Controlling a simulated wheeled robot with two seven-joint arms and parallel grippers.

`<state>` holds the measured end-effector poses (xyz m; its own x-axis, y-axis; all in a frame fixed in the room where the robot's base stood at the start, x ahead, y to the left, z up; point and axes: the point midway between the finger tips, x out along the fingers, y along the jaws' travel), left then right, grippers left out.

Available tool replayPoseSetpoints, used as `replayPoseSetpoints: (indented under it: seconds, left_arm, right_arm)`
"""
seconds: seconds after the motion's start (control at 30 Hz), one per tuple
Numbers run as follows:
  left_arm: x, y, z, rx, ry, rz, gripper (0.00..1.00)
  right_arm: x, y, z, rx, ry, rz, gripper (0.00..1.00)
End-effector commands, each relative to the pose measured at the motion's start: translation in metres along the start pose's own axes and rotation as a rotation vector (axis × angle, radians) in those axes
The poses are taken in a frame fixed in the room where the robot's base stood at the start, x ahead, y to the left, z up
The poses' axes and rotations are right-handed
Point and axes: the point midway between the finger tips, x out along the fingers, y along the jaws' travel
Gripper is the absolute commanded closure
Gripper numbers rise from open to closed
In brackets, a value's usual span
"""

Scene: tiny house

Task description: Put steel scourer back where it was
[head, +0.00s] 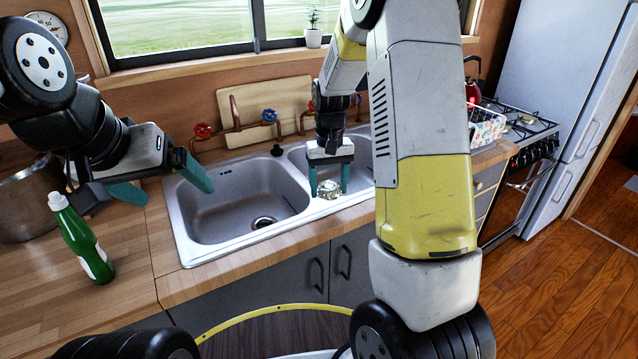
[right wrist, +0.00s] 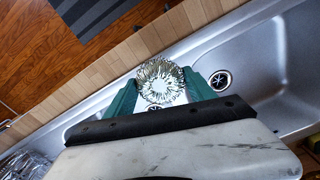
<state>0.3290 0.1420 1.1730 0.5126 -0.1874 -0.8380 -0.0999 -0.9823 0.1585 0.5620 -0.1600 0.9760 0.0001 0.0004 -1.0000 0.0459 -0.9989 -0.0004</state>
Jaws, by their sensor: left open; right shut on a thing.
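The steel scourer (head: 330,189) is a shiny silver ball of metal wool. My right gripper (head: 329,187) is shut on it, one teal finger on each side. In the head view it is at the front rim of the double sink (head: 183,224), by the divider between the two basins. The right wrist view also shows the scourer (right wrist: 160,81) between the fingers. I cannot tell whether it touches the rim. My left gripper (head: 162,185) is open and empty, above the counter left of the sink.
A green bottle (head: 84,238) stands on the wooden counter (head: 140,285) below my left gripper. A metal pot (head: 28,205) is behind it. Red and blue taps (head: 269,116) and a cutting board (head: 262,108) are behind the sink. The stove (head: 522,128) is at the right.

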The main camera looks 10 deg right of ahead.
Motion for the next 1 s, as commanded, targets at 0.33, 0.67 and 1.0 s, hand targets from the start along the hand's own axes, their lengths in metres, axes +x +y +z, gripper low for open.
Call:
replayPoseSetpoints:
  seconds: [0.33, 0.67, 1.0]
  left_arm:
    - [0.000, 0.000, 0.000, 0.000, 0.000, 0.000, 0.08]
    - [0.000, 0.000, 0.000, 0.000, 0.000, 0.000, 0.08]
    - [0.000, 0.000, 0.000, 0.000, 0.000, 0.000, 0.08]
  right_arm:
    - [0.034, 0.005, -0.007, -0.001, -0.003, 0.001, 0.69]
    - [0.038, 0.004, -0.008, -0.001, -0.001, 0.000, 0.69]
    - [0.039, 0.004, -0.008, -0.001, 0.000, 0.000, 0.15]
